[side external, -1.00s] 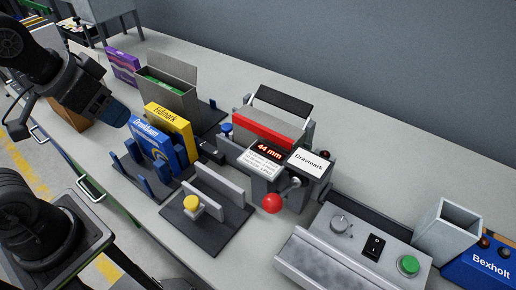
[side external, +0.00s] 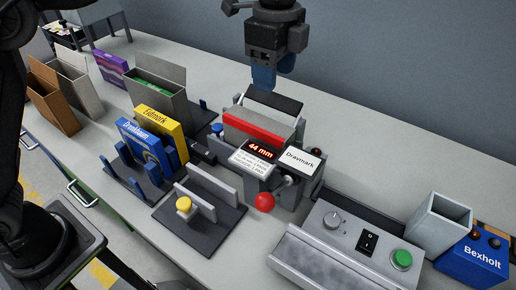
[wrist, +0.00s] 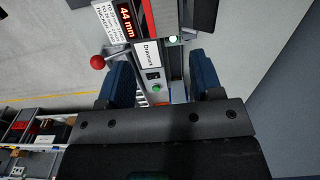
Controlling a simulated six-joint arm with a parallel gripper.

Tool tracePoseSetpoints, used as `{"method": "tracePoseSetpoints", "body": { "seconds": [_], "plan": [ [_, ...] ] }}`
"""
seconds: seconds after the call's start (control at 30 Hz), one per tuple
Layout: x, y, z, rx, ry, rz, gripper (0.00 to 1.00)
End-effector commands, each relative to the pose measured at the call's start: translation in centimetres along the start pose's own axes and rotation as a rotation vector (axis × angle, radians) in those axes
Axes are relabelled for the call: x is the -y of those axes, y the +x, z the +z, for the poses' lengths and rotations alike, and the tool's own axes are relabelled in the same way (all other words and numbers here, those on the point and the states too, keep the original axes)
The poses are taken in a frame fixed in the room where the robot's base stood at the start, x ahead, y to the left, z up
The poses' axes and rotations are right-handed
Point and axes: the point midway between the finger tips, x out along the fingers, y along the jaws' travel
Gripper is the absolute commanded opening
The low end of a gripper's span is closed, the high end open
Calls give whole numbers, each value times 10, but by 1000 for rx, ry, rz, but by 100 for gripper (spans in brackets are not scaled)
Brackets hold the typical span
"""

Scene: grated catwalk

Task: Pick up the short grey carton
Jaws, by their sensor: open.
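Several open-topped grey cartons or boxes show in the side view, and I cannot tell for sure which is the short grey carton. One grey box (side external: 438,228) stands upright at the right, beside the blue Bexholt box. A wider grey carton (side external: 172,98) with green inside stands left of centre. A taller grey one (side external: 84,98) stands at the far left. My gripper (side external: 275,78) is open and empty, pointing down above the back of the machine with the red block. The wrist view shows its two blue fingers apart (wrist: 165,85).
The Dravmark machine (side external: 258,150) with a 44 mm display and red ball lever stands below my gripper. A control box (side external: 335,240) with a green button lies front right. Blue and yellow boxes (side external: 145,145) stand in a rack. The bench behind the machine is clear.

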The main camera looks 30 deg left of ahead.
Motion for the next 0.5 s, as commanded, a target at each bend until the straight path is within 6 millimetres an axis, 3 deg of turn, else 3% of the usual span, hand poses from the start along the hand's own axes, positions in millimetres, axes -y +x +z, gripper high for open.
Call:
{"method": "tracePoseSetpoints", "body": {
  "seconds": [0.17, 0.5],
  "plan": [
    [2, 15, -7, 6, 36, 12, 60],
    [2, 76, -6, 5, 33, 11, 60]
  ]
}}
